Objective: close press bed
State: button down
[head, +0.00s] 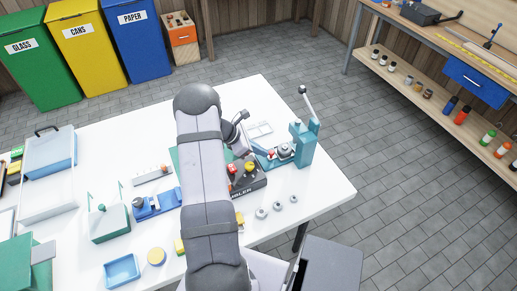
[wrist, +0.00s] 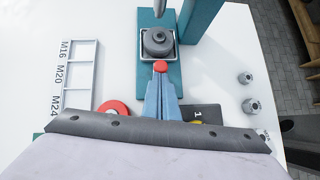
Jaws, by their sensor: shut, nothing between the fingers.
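The teal press (head: 303,146) stands at the right of the white table, its lever raised. Its press bed (head: 284,154) is a small square tray holding a grey round part (wrist: 158,40). In the wrist view the bed (wrist: 143,57) sits on the teal base (wrist: 155,85), out in front of the press column (wrist: 201,18). A red knob (wrist: 160,67) is on the bed's near side. My gripper (wrist: 160,77) is shut and empty, its fingertips right at the knob. I cannot tell whether they touch it.
A white sorting tray (wrist: 80,77) marked M16, M20, M24 lies left of the press. A dark box (head: 249,184) with red and yellow buttons is close by. Several small nuts (head: 278,206) stand near the table's right edge.

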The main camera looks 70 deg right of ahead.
aim_at(279, 150)
jog(key=shift+d, duration=0.1)
jog(key=s+d+b, duration=0.1)
jog(key=s+d, duration=0.1)
jog(key=s, duration=0.1)
jog(key=shift+d+f, duration=0.1)
jog(key=shift+d, duration=0.25)
jog(key=shift+s+d, duration=0.25)
jog(key=shift+d, duration=0.05)
jog(key=shift+r, duration=0.2)
jog(key=shift+w+a+r+p, duration=0.2)
jog(key=shift+r+p, duration=0.15)
jog(key=shift+r, duration=0.15)
jog(key=p+v, duration=0.5)
jog(key=v, duration=0.4)
jog(key=shift+w, duration=0.25)
